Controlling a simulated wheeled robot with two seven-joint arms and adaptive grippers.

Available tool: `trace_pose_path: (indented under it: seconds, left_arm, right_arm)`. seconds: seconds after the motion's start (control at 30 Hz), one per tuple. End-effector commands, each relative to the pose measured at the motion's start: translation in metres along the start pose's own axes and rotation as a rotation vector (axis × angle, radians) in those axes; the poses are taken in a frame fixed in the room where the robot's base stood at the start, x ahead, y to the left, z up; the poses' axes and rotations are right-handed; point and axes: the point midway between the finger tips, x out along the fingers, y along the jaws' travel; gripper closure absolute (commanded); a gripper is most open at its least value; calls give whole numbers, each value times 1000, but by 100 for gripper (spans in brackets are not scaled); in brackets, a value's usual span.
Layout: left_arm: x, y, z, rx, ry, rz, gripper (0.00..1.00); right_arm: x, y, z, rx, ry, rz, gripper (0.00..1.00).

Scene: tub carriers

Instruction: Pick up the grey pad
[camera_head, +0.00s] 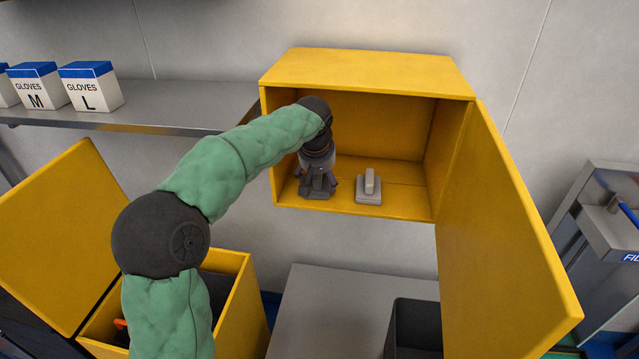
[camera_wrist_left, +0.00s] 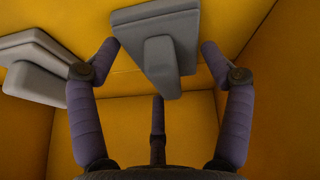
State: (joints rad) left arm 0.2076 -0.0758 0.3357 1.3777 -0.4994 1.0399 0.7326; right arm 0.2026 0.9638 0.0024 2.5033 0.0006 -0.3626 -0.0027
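Two grey pads, each with a raised grip block, rest on the floor of an open yellow cabinet (camera_head: 368,62). The lighter pad (camera_head: 368,190) stands clear to the right of my left gripper (camera_head: 317,188) in the head view; it shows at the left edge of the left wrist view (camera_wrist_left: 30,68). The other, darker pad (camera_wrist_left: 155,40) lies between the spread fingers of my left gripper (camera_wrist_left: 159,48) in the wrist view. The fingers are open, one on each side, with no clear grip on it. In the head view the gripper partly hides this pad. My right gripper is not in view.
The cabinet's door (camera_head: 505,240) hangs open to the right. A steel shelf (camera_head: 150,108) with glove boxes (camera_head: 90,88) is at the left. Below are an open yellow box (camera_head: 245,300), a grey surface (camera_head: 325,315) and a dark bin (camera_head: 418,325).

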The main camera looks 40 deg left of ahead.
Motion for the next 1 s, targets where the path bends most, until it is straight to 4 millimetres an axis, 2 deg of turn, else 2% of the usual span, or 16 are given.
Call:
trace_pose_path:
  seconds: [0.03, 0.07, 0.1, 0.47, 0.67, 1.0]
  left_arm:
    - [0, 0, 0, 0, -2, -2, 49]
    - [1, 0, 1, 0, -2, -2, 57]
    - [1, 0, 1, 1, -2, -2, 58]
    - [0, 0, 1, 1, -3, -3, 58]
    - [-6, 1, -2, 1, -3, -3, 58]
    - [-23, -12, 33, 2, -1, -1, 58]
  right_arm:
    - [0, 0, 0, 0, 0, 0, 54]
    - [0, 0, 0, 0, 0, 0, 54]
    - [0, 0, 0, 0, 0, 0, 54]
    - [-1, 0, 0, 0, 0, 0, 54]
    - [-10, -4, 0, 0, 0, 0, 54]
    - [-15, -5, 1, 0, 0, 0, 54]
